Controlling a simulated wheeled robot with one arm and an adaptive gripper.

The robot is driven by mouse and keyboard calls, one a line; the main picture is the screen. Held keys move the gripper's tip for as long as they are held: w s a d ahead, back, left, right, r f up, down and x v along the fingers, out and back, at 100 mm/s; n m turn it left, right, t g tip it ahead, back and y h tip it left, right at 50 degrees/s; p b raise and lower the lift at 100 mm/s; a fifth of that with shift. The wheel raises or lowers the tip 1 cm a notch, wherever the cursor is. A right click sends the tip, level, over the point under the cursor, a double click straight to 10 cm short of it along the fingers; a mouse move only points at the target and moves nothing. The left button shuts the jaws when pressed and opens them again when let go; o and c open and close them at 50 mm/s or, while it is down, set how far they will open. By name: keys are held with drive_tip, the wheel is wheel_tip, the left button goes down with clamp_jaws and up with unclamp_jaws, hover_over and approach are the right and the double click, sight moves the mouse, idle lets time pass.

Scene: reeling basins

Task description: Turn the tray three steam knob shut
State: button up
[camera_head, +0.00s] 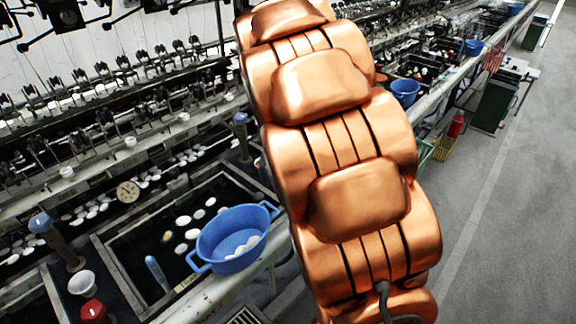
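A red knob (93,311) stands at the lower left, cut by the bottom edge of the view. A blue-capped knob on a post (41,223) stands at the left, and another blue-capped post (240,119) stands behind the basin, beside my arm. I cannot tell which of these is the tray three steam knob, or whether it is hidden. My copper-coloured arm covers the middle of the view from top to bottom. My gripper is not in view.
A dark basin (103,249) holds water and several white cocoons. Reeling machinery lines the back. The grey floor (510,230) at right is clear.

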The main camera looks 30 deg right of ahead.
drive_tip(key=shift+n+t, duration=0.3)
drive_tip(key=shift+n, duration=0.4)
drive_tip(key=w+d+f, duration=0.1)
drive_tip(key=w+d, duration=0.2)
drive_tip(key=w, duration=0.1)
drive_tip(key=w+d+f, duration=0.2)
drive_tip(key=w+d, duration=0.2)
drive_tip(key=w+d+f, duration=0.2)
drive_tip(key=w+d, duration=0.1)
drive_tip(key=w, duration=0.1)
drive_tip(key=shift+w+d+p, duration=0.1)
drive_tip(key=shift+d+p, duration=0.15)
drive_tip(key=shift+p, duration=0.1)
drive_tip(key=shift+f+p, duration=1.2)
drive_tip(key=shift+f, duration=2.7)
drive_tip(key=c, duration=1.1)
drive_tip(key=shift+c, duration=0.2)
